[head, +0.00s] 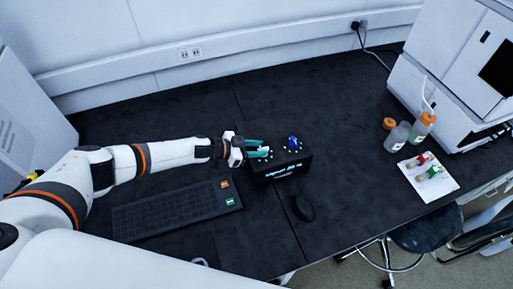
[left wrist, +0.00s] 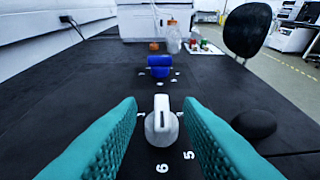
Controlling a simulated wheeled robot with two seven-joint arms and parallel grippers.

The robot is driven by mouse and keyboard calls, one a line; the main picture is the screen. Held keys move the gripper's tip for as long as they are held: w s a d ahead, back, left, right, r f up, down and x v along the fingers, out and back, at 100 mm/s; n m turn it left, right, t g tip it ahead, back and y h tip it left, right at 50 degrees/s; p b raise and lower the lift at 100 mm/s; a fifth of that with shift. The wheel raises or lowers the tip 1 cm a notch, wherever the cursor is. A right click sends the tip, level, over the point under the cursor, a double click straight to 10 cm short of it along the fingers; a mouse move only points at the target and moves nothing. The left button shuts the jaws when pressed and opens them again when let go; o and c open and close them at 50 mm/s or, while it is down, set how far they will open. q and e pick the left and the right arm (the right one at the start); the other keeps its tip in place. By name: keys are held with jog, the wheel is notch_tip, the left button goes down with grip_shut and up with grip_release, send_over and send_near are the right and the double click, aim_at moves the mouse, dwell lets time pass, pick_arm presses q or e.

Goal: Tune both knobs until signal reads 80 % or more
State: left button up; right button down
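A black control box (head: 268,176) sits on the dark bench, with a lit display (head: 283,171) on its front face; its text is too small to read surely. A blue knob (head: 293,142) stands on the box's far right part; it also shows in the left wrist view (left wrist: 160,67). A white knob (left wrist: 161,124) with a dark pointer line stands nearer, with printed numerals 5 and 6 beside it. My left gripper (head: 268,147) is open at the box; its teal fingers (left wrist: 160,108) are on either side of the white knob, with visible gaps. My right gripper is out of view.
A black keyboard (head: 170,212) lies left of the box and a black mouse (head: 303,208) in front of it. Bottles (head: 397,137) and a white tray (head: 428,177) stand at the right near a white instrument (head: 455,75). Bench behind the box is clear.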

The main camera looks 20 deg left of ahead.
pick_arm(q)
jog(key=b+v, duration=0.2)
jog(key=v, duration=1)
dwell(0.4)
